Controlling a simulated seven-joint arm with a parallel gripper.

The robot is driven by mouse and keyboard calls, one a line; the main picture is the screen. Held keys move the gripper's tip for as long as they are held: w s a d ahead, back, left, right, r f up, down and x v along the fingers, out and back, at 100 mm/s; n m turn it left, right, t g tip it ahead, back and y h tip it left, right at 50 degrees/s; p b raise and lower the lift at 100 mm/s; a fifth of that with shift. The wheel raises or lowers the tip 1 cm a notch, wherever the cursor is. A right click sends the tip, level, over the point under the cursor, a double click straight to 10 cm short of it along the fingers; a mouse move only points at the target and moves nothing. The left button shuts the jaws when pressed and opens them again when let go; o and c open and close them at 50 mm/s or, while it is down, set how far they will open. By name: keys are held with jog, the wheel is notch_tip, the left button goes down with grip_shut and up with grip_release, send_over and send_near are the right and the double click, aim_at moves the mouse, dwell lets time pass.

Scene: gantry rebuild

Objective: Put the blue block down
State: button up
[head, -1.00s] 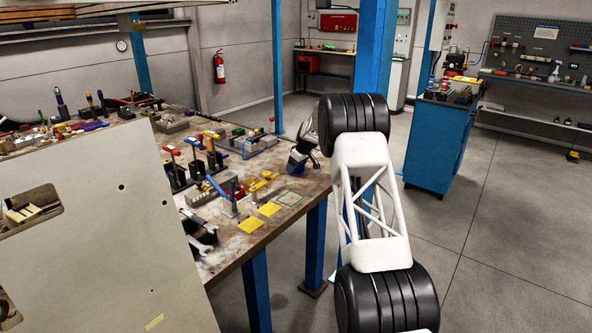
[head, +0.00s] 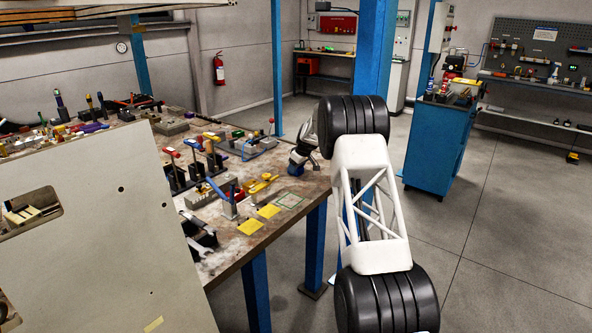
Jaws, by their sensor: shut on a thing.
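My gripper (head: 299,160) shows small in the head view, past my arm, over the right edge of the workbench. It is shut on the blue block (head: 295,169), which sits at its lower end. The block is at or just above the bench top; I cannot tell whether it touches. The fingers are too small to make out clearly.
The workbench (head: 268,232) holds yellow pads (head: 248,227), a green-outlined square (head: 289,201) in front of the block, and red-handled toggle clamps (head: 172,168) to the left. A large pale panel (head: 100,240) hides the bench's near left.

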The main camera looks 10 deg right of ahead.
jog(key=shift+r, duration=0.1)
jog(key=shift+r, duration=1.8)
jog(key=shift+s+d+r, duration=0.1)
jog(key=shift+s+r, duration=0.1)
jog(key=shift+s, duration=2.45)
jog(key=shift+s+r, duration=0.2)
jog(key=shift+s, duration=2.45)
jog(key=shift+s+d+r, duration=0.1)
jog(key=shift+s+r, duration=0.1)
jog(key=shift+s, duration=2.45)
jog(key=s+a+f+n+g, duration=0.1)
jog(key=s+a+n+g, duration=0.1)
jog(key=s+n, duration=0.4)
jog(key=s+a+f+n+g, duration=0.2)
jog(key=s+n, duration=0.4)
jog(key=s, duration=0.9)
jog(key=s+a+f+n+g, duration=0.1)
jog(key=s+a+n, duration=0.3)
jog(key=s, duration=0.7)
jog(key=shift+s+f+n+g, duration=0.25)
jog(key=shift+n+g, duration=0.45)
jog(key=shift+n, duration=0.3)
jog(key=shift+w+a, duration=0.1)
jog(key=w+a, duration=0.9)
jog(key=w, duration=0.1)
jog(key=shift+a, duration=0.4)
